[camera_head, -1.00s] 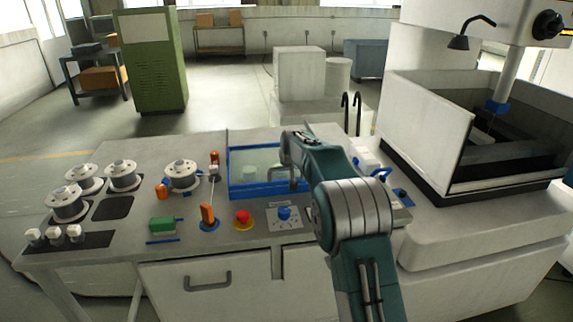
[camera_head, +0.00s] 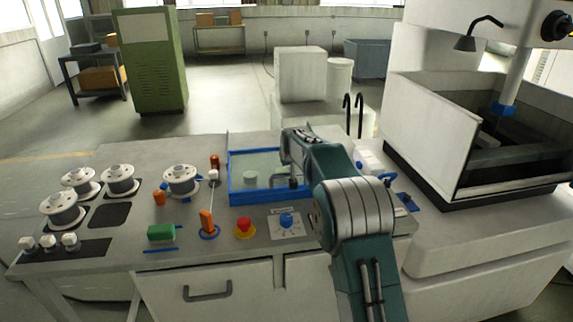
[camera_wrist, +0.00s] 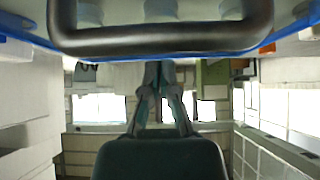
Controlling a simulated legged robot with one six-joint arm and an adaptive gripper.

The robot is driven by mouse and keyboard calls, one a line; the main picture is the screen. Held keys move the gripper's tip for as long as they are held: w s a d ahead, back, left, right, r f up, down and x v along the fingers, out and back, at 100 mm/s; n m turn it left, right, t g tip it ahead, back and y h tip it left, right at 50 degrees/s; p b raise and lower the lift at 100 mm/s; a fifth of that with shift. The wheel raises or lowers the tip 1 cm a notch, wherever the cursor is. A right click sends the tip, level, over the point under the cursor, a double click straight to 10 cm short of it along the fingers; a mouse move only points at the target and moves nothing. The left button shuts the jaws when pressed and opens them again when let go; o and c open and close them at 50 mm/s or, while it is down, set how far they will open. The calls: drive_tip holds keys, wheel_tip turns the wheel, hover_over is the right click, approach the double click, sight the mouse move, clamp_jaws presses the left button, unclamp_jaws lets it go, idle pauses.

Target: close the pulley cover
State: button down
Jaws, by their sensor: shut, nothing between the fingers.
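The pulley cover is a clear pane in a blue frame (camera_head: 250,197) on the bench, left of my arm in the head view. A pale round part (camera_head: 250,177) shows through it. How far the cover stands open is hard to tell. In the wrist view, a dark bar handle (camera_wrist: 160,41) spans the top, with a blue edge and pale round shapes beyond it. My gripper (camera_wrist: 158,76) is shut and empty, its fingertips close to the handle in the picture. Contact cannot be told. In the head view my arm largely hides the fingers.
Left of the cover stand white spools (camera_head: 181,180), an orange lever (camera_head: 207,222) and a green block (camera_head: 161,232). A red button (camera_head: 244,227) and a blue knob (camera_head: 286,220) sit in front of it. A white machine tank (camera_head: 432,135) rises at the right.

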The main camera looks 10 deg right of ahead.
drive_tip(key=shift+w+r, duration=0.2)
drive_tip(key=shift+r, duration=0.05)
drive_tip(key=s+f+v, duration=0.1)
drive_tip(key=s+v, duration=0.1)
drive_tip(key=v, duration=0.8)
drive_tip(key=s+f+v, duration=0.1)
drive_tip(key=f+v, duration=0.1)
drive_tip(key=v, duration=0.8)
drive_tip(key=s+f+g, duration=0.1)
drive_tip(key=s+f, duration=0.1)
drive_tip(key=s, duration=1.6)
drive_tip(key=s+f+g, duration=0.2)
drive_tip(key=s+f, duration=0.1)
drive_tip(key=s, duration=1.5)
drive_tip(key=shift+s+a+f, duration=0.15)
drive_tip(key=shift+s+f, duration=0.1)
drive_tip(key=shift+s, duration=0.1)
